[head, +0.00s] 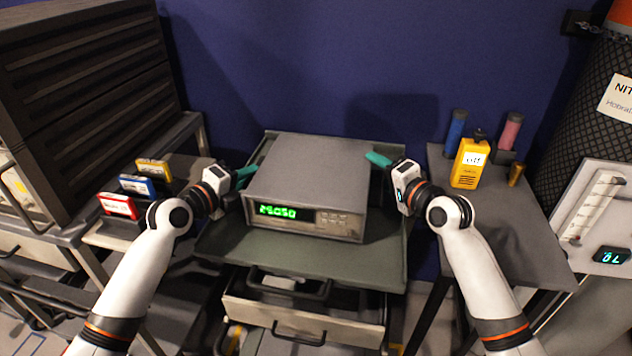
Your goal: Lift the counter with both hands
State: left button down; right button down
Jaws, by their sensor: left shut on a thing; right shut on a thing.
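The counter (310,178) is a grey box with a lit green digital display on its front. It sits at the middle of the view over the grey-green cart top (345,262); whether it touches the top or is slightly above it, I cannot tell. My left gripper (246,176) is at the counter's left side, with teal fingers shut on it. My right gripper (377,160) is at the counter's right side, its teal fingers shut on it near the upper rear edge. The far fingertips are partly hidden.
An open drawer (300,318) is below the cart top. On the right, a side table (500,215) holds a yellow meter (469,163) and blue and pink cylinders. On the left, red, blue and yellow cases (137,186) stand on a shelf. A blue wall (350,60) is behind.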

pick_arm(q)
jog(key=shift+r, duration=0.25)
pick_arm(e)
jog(key=shift+a+r, duration=0.2)
jog(key=shift+a, duration=0.05)
